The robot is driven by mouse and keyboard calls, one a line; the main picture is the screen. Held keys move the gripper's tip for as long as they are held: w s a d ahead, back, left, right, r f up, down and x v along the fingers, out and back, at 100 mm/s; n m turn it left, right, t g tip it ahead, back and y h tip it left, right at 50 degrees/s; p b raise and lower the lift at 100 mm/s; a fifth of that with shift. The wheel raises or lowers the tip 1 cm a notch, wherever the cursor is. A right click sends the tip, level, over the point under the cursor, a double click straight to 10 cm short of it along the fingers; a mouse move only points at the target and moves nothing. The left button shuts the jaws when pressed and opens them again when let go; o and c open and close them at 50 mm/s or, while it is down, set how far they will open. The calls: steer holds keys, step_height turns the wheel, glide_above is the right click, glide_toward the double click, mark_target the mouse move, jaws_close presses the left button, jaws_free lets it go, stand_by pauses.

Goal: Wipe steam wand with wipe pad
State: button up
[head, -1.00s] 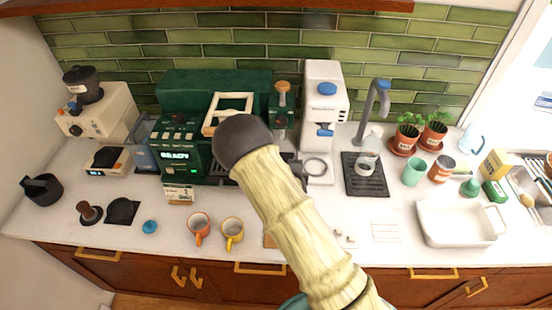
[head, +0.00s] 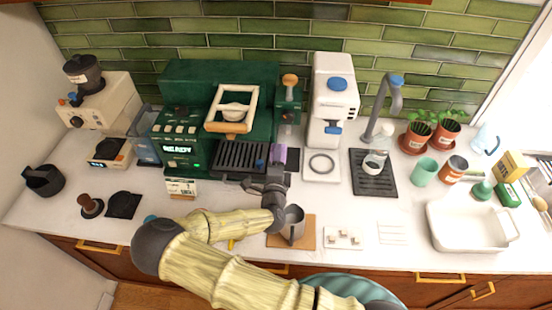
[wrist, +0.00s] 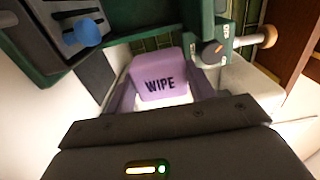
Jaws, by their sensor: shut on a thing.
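My gripper (wrist: 161,92) is shut on a purple wipe pad (wrist: 160,80) marked "WIPE", seen between the fingers in the wrist view. In the head view the pad (head: 277,156) shows at the right end of the drip tray, in front of the green espresso machine (head: 200,82). A green steam unit with a wooden knob (head: 290,80) stands at the machine's right side, above and behind the pad; it also shows in the wrist view, upper right, with its knob (wrist: 265,37). I cannot make out the steam wand itself, nor whether the pad touches it.
A metal pitcher (head: 292,224) stands on a brown mat (head: 306,238) just in front of my gripper. A white grinder-like machine (head: 331,90) stands to the right, then a tap over a black drain mat (head: 372,182). The counter's front right holds a white basin (head: 468,240).

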steer(key=shift+w+d, duration=0.3)
steer(key=shift+d, duration=0.15)
steer(key=shift+w+a, duration=0.2)
steer(key=shift+w, duration=2.45)
steer(key=shift+s+a, duration=0.1)
steer(key=shift+s, duration=0.05)
steer(key=shift+d, duration=0.3)
steer(key=shift+w+a+b, duration=0.15)
steer(key=shift+w+b, duration=0.15)
steer(key=shift+w, duration=0.1)
steer(key=shift+w, duration=0.55)
